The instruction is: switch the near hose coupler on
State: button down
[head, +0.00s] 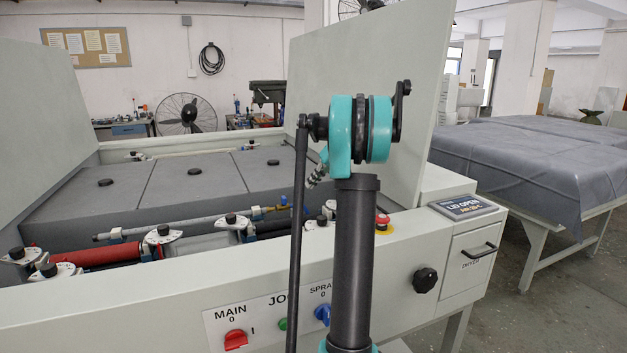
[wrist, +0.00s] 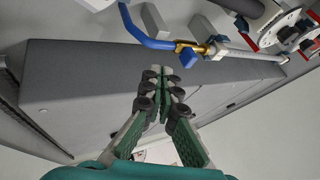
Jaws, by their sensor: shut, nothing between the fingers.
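A brass hose coupler (wrist: 190,47) shows in the wrist view, between a blue hose (wrist: 150,38) and a pale metal spray tube (wrist: 250,55). Small blue parts sit beside the brass. In the head view the brass fitting (head: 257,212) is small, at the right end of the grey tube (head: 170,228); I cannot tell its lever position. My gripper (wrist: 163,76) is shut and empty, its fingertips below and left of the brass in the wrist picture and apart from it. In the head view my arm hides most of the gripper.
The processor's lids (head: 370,90) stand raised. A red roller (head: 105,254) and clamp brackets (head: 165,236) lie along the near side. The front panel has a red main switch (head: 236,340) and an emergency button (head: 382,221). Flat grey panels (head: 185,185) fill the machine's middle.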

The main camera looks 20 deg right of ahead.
aim_at(285, 197)
jog(key=a+f, duration=0.1)
jog(key=a, duration=0.1)
jog(key=w+a+f, duration=0.1)
jog(key=a+f, duration=0.1)
jog(key=w+a+f, duration=0.1)
jog(key=shift+a+f, duration=0.25)
jog(key=shift+a, duration=0.6)
jog(key=shift+a, duration=1.3)
jog(key=shift+d, duration=0.1)
